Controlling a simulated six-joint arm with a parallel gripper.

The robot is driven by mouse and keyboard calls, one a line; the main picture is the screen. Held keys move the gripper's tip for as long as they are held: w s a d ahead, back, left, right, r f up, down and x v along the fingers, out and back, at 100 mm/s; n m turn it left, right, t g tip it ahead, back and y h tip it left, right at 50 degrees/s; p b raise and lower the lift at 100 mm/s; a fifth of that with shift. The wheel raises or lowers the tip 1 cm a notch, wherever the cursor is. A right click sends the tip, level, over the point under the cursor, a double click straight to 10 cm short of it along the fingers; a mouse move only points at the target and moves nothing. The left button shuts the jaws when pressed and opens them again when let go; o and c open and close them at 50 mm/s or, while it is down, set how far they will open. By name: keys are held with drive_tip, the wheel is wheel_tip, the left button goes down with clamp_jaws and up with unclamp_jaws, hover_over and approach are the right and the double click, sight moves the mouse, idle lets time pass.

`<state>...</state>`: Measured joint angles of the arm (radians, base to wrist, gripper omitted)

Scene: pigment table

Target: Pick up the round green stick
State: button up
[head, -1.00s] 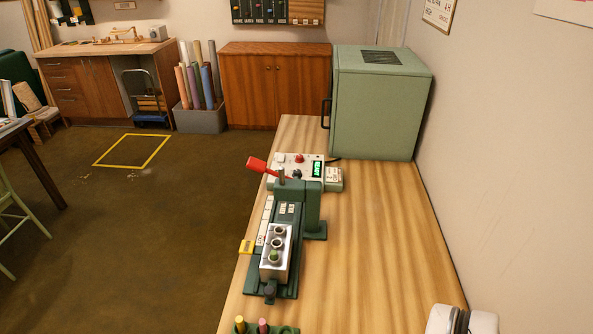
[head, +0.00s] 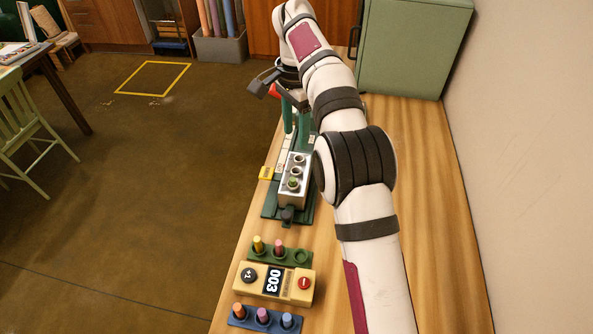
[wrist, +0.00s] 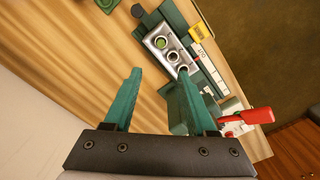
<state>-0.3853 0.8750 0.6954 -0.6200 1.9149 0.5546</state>
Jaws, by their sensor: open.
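The round green stick shows as a small green top in the nearest hole of a metal block (head: 294,199). Its end (head: 292,184) is seen in the head view and again, from above, in the wrist view (wrist: 160,42). Its lower part is hidden in the block (wrist: 152,36). My gripper (wrist: 161,73) is open and empty, with two green fingers apart. In the wrist view the stick lies beyond the fingertips, roughly between their lines. In the head view my gripper (head: 296,138) is above the far part of the green press, beyond the stick.
The press has a red lever (wrist: 257,116) near my right finger. A green rack (head: 266,254) holds a yellow and a pink stick beside an empty socket.

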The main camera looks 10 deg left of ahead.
sight(293, 179)
drive_tip(key=f, duration=1.4)
drive_tip(key=shift+s+a+f, duration=0.1)
drive_tip(key=shift+s+a, duration=0.2)
drive_tip(key=shift+a, duration=0.05)
clamp_jaws()
